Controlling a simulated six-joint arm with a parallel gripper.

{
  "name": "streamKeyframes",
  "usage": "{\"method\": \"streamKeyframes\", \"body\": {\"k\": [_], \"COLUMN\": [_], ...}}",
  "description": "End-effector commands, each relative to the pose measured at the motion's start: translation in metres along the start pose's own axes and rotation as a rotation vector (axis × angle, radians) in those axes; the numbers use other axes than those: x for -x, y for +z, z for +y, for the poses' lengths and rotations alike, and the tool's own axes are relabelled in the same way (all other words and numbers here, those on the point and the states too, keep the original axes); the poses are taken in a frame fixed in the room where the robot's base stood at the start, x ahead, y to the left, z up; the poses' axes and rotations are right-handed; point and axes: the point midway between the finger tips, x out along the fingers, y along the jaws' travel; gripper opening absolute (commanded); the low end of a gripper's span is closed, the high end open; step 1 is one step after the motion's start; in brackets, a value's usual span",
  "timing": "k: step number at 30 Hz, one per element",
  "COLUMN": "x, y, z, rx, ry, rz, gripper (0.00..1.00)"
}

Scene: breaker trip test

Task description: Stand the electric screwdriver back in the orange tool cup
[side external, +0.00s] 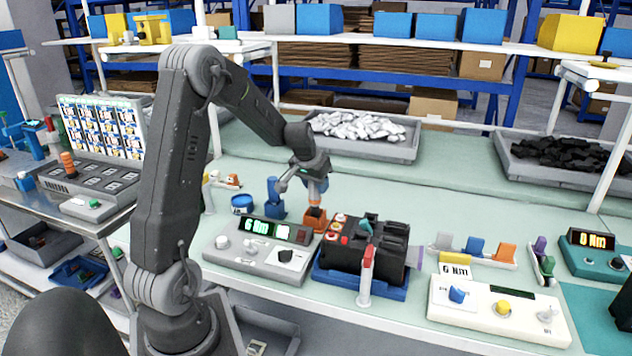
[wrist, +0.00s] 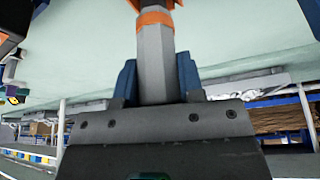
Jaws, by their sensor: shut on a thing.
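My gripper (side external: 314,183) points down just above the orange tool cup (side external: 315,219), which stands on the bench behind the black breaker block. The gripper is shut on the electric screwdriver (wrist: 154,50), a grey body with an orange band, held between two blue fingers. In the wrist view my gripper (wrist: 157,75) grips the grey body from both sides. In the side view the screwdriver (side external: 315,198) is nearly upright and small, in line with the cup. Its lower end meets the cup's top; I cannot tell whether it is inside. An orange part shows at the wrist view's top edge.
The grey test unit (side external: 262,250) with a green display stands left of the cup. The black breaker block (side external: 365,248) in a blue base is close on its right. A blue holder (side external: 274,200) stands at left. The bench behind is clear up to the grey bins.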

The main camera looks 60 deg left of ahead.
Motion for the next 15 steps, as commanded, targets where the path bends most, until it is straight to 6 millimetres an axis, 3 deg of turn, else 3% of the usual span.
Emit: {"method": "streamKeyframes", "body": {"k": [15], "x": [-0.0106], "y": [0.0040], "z": [0.0000], "rx": [0.001], "ry": [0.000], "rz": [0.002], "gripper": [0.12]}}
